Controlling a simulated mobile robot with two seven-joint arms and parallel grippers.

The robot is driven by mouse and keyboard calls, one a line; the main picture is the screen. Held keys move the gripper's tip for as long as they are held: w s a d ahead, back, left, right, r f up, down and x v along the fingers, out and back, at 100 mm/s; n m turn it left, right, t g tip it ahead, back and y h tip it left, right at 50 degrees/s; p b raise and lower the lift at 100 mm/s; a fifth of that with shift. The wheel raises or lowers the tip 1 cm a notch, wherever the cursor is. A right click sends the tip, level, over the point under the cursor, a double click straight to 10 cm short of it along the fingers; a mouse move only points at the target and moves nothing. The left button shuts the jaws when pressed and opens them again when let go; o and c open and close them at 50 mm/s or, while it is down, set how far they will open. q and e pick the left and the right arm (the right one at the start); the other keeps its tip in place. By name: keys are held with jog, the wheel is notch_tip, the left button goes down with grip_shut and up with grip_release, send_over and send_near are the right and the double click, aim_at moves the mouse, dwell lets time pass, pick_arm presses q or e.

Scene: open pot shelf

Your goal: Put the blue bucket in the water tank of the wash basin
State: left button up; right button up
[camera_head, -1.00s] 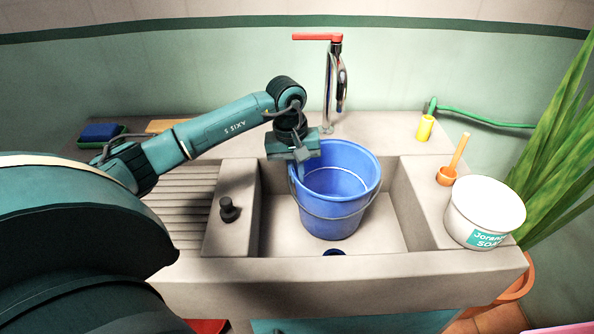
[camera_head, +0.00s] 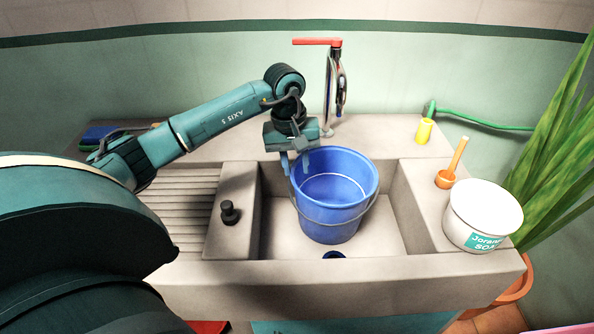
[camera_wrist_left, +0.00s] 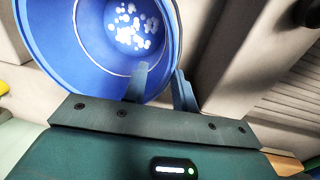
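The blue bucket (camera_head: 335,210) stands upright inside the water tank (camera_head: 400,215) of the wash basin, its handle hanging at the front. It looks to rest on the tank floor near the back left. My left gripper (camera_head: 295,168) is open at the bucket's left back rim, its fingers apart. In the left wrist view the gripper (camera_wrist_left: 162,85) has one finger over the bucket's inside and the other outside the rim. White spots show inside the bucket (camera_wrist_left: 90,60). My right gripper is not in view.
A faucet (camera_head: 330,95) with a red lever rises behind the tank. A black knob (camera_head: 230,212) stands on the left divider beside the ribbed washboard (camera_head: 180,205).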

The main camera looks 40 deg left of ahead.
pick_arm(q)
notch_tip(320, 180, up, 10)
jog(key=shift+s+a+f, duration=0.2)
jog(key=shift+s+a, duration=0.15)
jog(key=shift+a, duration=0.05)
jog(key=shift+s+f, duration=0.1)
